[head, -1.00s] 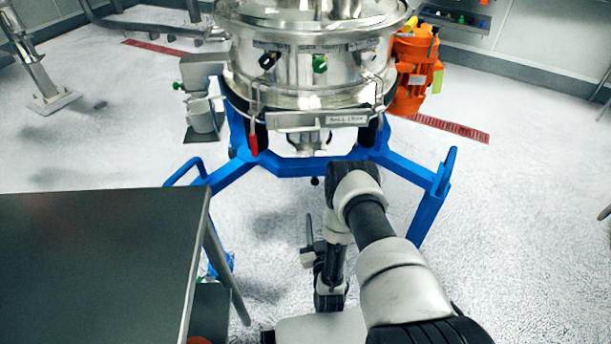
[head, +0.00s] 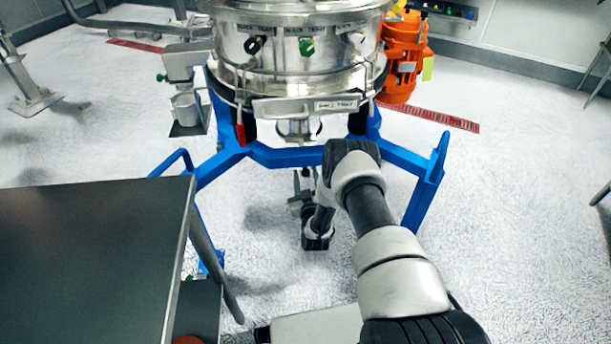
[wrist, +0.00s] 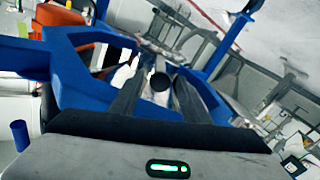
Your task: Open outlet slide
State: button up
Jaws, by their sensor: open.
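The round steel sifter (head: 300,48) stands on a blue frame (head: 290,156), with its steel outlet (head: 297,130) under the drum. A small dark knob, probably the slide's handle, hangs below the frame in the head view (head: 306,172). In the wrist view a round dark end (wrist: 161,82) faces me between the fingers. My gripper (wrist: 160,85) is open, its two dark fingers on either side of that end; contact cannot be told. In the head view my gripper (head: 302,192) is below the frame's front bar, partly hidden by my arm. The slide plate is not clear.
A dark-topped table (head: 90,260) stands at the near left. An orange motor (head: 403,60) is on the sifter's right. The blue frame's upright posts flank my arm. White floor (head: 520,200) is free at the right.

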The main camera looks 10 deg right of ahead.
jog(key=shift+w+d, duration=0.1)
jog(key=shift+w, duration=0.5)
grip_shut()
jog(key=s+p, duration=0.3)
jog(key=s, duration=0.8)
jog(key=shift+s+a, duration=0.3)
jog(key=shift+a, duration=0.1)
grip_release()
